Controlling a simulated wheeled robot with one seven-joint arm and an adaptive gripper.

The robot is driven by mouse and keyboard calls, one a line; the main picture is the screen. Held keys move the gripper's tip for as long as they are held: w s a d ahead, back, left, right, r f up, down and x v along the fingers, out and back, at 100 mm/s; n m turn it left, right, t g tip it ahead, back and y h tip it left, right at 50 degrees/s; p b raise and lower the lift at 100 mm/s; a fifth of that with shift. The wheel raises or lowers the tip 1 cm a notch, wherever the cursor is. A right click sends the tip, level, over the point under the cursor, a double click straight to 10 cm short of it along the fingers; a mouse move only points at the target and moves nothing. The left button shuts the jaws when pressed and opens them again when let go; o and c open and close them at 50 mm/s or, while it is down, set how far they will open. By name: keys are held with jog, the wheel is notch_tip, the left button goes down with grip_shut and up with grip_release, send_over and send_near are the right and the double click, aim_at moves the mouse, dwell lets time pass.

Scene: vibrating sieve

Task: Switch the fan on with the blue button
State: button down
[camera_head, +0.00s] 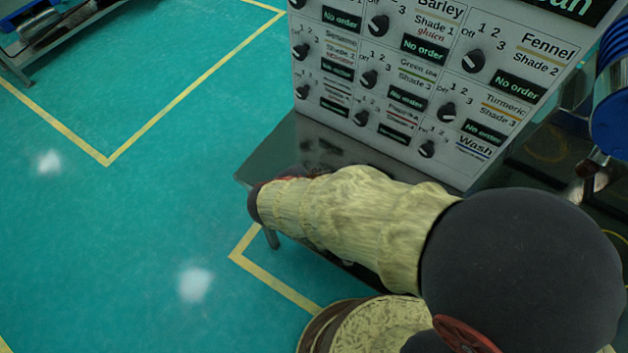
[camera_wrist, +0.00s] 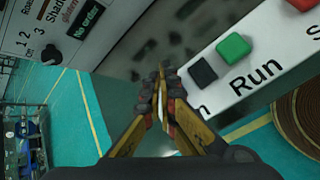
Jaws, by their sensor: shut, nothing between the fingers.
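My gripper (camera_wrist: 163,85) is shut and empty in the wrist view, its fingertips together over a blurred grey surface. No blue button and no fan can be made out in either view. A white button panel (camera_wrist: 272,90) lies to the right of the fingertips. It carries a dark, nearly black button (camera_wrist: 203,72), a green button (camera_wrist: 233,47) and a red button (camera_wrist: 302,4) cut by the top edge. The word "Run" is printed beside the green one. The fingertips are apart from these buttons in the picture. In the head view my arm hides the button panel, and the fingers cannot be made out.
A white panel of black knobs (camera_head: 420,85) with "No order" displays stands on a dark metal table (camera_head: 272,142); part of it shows in the wrist view (camera_wrist: 68,12). Blue cylindrical equipment (camera_head: 612,115) stands at the right. The teal floor (camera_head: 130,230) at left is clear.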

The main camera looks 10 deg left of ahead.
jog(key=shift+f, duration=0.1)
dwell(0.4)
jog(key=shift+f+b, duration=0.35)
jog(key=shift+b, duration=0.1)
jog(key=shift+f+b, duration=0.45)
dwell(0.7)
jog(key=shift+r, duration=0.1)
jog(key=shift+r+p, duration=0.65)
jog(key=shift+r, duration=0.15)
jog(key=shift+r, duration=0.1)
jog(key=shift+r+p, duration=1.9)
jog(key=shift+r, duration=0.55)
